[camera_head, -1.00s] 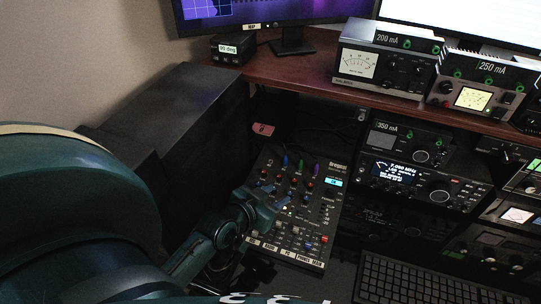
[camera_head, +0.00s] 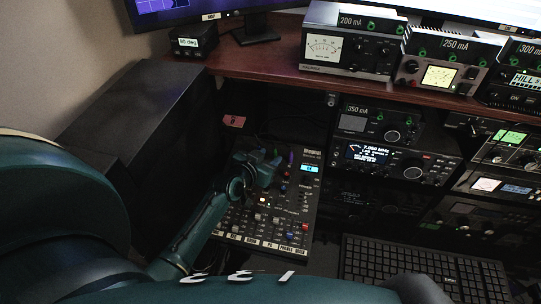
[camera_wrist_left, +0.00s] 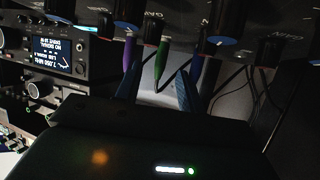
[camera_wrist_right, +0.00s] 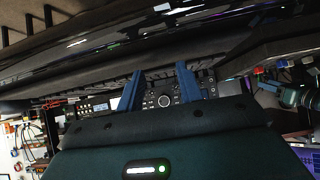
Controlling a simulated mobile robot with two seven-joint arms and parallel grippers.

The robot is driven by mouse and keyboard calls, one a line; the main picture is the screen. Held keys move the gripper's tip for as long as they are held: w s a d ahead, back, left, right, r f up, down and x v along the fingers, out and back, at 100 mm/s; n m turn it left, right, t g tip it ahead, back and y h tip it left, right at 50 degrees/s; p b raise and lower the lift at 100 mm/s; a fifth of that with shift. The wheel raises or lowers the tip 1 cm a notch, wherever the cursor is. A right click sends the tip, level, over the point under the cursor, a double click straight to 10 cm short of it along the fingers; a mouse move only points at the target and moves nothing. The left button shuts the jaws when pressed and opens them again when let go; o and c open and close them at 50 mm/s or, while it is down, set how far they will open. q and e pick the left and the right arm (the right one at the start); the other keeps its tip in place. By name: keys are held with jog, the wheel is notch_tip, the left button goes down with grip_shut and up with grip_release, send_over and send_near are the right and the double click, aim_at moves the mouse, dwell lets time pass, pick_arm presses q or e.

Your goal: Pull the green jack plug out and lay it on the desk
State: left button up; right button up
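The green jack plug (camera_wrist_left: 161,60) stands in the mixer's jack panel in the left wrist view, with a cable trailing from it. My left gripper (camera_wrist_left: 158,72) is open, its blue fingers either side of the green plug with gaps visible. A purple plug (camera_wrist_left: 129,52) and a blue plug (camera_wrist_left: 196,66) stand on either side of it. In the head view my left gripper (camera_head: 264,165) is over the upper part of the mixer (camera_head: 265,238) and partly hides the plugs. My right gripper (camera_wrist_right: 159,85) is open and empty in the right wrist view.
A keyboard (camera_head: 425,270) lies right of the mixer. Radio units (camera_head: 400,165) stand behind it, under the wooden shelf (camera_head: 270,80). A black cabinet (camera_head: 135,120) is at the left. Mixer knobs (camera_wrist_left: 222,25) crowd the left gripper.

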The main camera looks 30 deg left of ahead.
pick_arm(q)
jog(key=shift+x, duration=1.05)
jog(key=shift+c, duration=0.6)
grip_shut()
